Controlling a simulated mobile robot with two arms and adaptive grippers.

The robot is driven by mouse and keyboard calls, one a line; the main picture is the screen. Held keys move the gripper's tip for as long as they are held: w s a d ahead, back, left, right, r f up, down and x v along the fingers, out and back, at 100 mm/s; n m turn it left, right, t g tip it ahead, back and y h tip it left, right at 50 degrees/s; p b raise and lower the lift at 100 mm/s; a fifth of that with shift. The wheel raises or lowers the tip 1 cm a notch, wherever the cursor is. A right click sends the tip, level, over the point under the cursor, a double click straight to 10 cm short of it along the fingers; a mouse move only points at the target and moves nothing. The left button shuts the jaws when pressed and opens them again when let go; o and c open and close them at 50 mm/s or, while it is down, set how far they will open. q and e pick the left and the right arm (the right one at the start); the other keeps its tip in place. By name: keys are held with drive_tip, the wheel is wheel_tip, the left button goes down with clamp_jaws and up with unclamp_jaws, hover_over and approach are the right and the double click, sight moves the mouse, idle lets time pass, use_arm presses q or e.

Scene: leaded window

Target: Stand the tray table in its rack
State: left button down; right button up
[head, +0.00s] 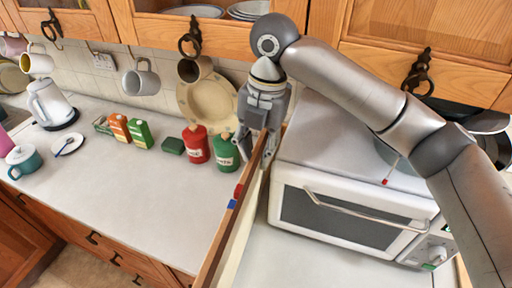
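A narrow wooden-edged panel with a cream side (228,235) stands on edge between the left counter and the white oven, running from the near bottom edge back toward my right gripper. It may be the tray table, seen nearly edge-on; I cannot tell for sure. My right gripper (256,155) points down at its far end. Its fingers look apart, one on each side of the wooden edge, with a gap on the left; contact is not clear. I cannot make out a rack. My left gripper is not in view.
A white oven (345,220) fills the right side under my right arm. Red (196,146) and green (226,153) bottles stand just left of the gripper. The front left counter (140,210) is clear.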

drive_tip(key=shift+s+a+r, duration=0.1)
drive_tip(key=shift+s+r, duration=0.1)
drive_tip(key=shift+s, duration=0.15)
drive_tip(key=r, duration=0.5)
drive_tip(key=d+r, duration=0.1)
drive_tip(key=r, duration=0.2)
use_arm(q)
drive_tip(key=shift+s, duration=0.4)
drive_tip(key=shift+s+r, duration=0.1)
